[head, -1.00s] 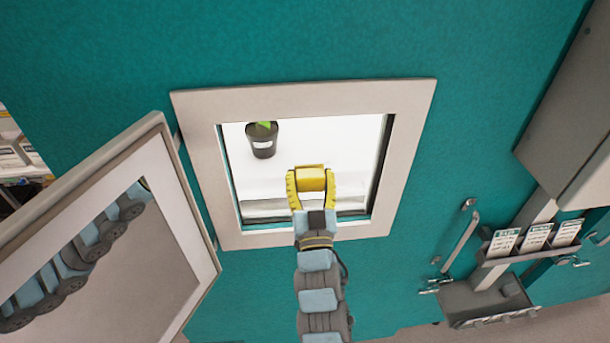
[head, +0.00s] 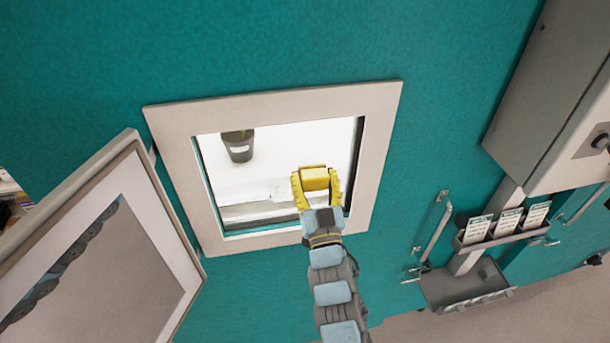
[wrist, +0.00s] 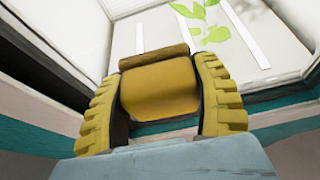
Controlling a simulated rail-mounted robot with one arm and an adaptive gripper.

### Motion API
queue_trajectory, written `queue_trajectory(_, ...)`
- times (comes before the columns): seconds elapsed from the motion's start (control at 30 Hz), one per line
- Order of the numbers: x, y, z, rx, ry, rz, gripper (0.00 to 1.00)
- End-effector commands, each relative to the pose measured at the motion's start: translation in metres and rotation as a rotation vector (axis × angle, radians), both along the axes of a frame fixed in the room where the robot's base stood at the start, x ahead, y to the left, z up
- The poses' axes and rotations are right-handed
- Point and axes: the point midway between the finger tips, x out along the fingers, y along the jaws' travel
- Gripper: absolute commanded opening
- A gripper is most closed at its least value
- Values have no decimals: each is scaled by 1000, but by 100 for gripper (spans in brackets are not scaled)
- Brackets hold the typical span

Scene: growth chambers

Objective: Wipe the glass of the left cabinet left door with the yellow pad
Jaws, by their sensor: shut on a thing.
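My gripper (head: 317,186) is shut on the yellow pad (head: 314,179), in front of the lower right part of the cabinet opening. In the wrist view the pad (wrist: 160,88) sits between both yellow fingers of my gripper (wrist: 163,95). A door (head: 97,245) with a light frame stands swung open at the left of the opening. Its pane reflects my arm. The pad is apart from this door.
The opening has a wide pale frame (head: 170,121) in a teal wall (head: 270,45). Inside, a dark pot (head: 238,148) with a green plant stands in a bright chamber. At the right are a handle (head: 436,228), a card rack (head: 505,235) and a grey box (head: 550,100).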

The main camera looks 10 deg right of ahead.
Motion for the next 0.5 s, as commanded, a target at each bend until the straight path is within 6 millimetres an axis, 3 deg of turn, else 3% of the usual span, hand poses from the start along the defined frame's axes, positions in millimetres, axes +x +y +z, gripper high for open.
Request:
queue_trajectory(0.2,2,-13,0,0,1,-1,32)
queue_trajectory(0.5,0,-13,13,1,-1,-1,32)
